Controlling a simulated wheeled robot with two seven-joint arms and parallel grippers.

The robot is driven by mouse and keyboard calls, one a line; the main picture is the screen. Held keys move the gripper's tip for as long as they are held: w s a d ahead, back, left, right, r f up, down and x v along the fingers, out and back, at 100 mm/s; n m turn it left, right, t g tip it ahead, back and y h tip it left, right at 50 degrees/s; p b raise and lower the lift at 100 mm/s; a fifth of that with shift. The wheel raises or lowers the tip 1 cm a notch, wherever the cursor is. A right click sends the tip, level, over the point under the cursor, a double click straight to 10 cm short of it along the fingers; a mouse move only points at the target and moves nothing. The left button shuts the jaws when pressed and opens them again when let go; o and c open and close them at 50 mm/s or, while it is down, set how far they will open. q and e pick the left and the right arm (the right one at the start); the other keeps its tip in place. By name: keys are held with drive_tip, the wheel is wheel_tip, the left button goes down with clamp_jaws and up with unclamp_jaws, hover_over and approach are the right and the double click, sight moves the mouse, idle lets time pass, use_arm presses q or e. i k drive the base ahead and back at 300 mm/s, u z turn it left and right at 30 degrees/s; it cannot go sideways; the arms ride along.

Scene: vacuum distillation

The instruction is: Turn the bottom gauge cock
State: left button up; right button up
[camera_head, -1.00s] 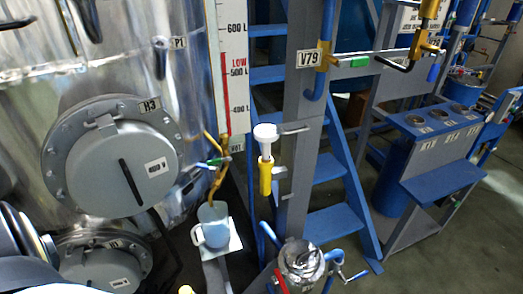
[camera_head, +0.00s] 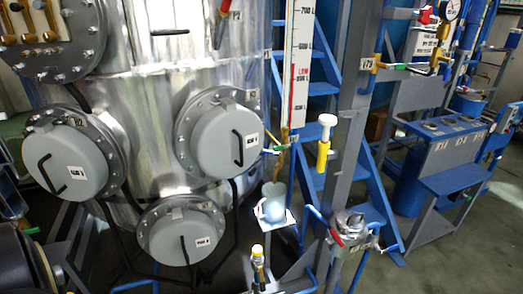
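The tall level gauge (camera_head: 299,75) stands right of the steel vessel, with a white scale and a red LOW mark. At its foot is the bottom gauge cock (camera_head: 284,149), a small brass fitting. Its thin lever (camera_head: 272,151), with a coloured grip, points to the left. A brass outlet runs down from the cock toward a pale blue mug (camera_head: 272,207) on a small white plate. The exact angle of the lever is too small to tell. Neither of my grippers is in view.
The steel vessel (camera_head: 150,90) carries several grey round hatches (camera_head: 229,140). Blue steps (camera_head: 385,190) rise behind. Open floor shows at the far right.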

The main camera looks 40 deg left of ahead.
sight(280, 147)
drive_tip(key=u, duration=1.05)
drive_tip(key=i, duration=0.1)
drive_tip(key=u, duration=0.05)
